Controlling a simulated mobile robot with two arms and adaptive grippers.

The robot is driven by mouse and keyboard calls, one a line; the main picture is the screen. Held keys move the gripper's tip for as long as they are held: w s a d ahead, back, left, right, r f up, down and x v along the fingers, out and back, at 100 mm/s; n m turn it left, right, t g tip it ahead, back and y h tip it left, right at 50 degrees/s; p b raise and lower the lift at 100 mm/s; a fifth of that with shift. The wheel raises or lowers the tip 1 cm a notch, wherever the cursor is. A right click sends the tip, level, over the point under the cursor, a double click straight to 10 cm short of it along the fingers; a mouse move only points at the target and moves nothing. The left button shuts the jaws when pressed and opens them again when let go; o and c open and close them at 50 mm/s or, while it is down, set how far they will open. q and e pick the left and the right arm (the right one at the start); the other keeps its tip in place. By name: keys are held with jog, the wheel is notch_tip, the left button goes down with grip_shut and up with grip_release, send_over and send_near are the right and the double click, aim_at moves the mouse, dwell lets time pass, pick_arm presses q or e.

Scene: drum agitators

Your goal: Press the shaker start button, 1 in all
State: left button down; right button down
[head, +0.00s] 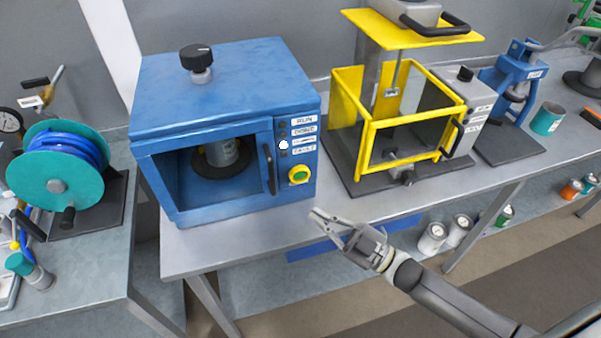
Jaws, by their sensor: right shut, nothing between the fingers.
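The shaker is a blue box (215,85) with an open front on the grey bench. A dark can clamp with a can shows inside it. Its start button (299,175) is green in a yellow housing, low on the right front panel. Labels and small indicators sit above the button, and one indicator (283,145) shows white. My right gripper (318,219) is shut and empty, in front of and below the button, a little to its right and apart from it. My left gripper is not in view.
A yellow-framed machine (365,120) stands right of the shaker, with a blue press (513,90) and a teal can (547,118) farther right. A teal hose reel (58,180) is on the left bench. The bench front (225,245) is clear.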

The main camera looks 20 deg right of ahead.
aim_at(299, 174)
jog(key=w+b, duration=0.4)
jog(key=w, duration=0.5)
jog(key=shift+a, duration=0.1)
dwell(1.2)
jog(key=shift+w, duration=0.1)
jog(key=shift+w, duration=0.3)
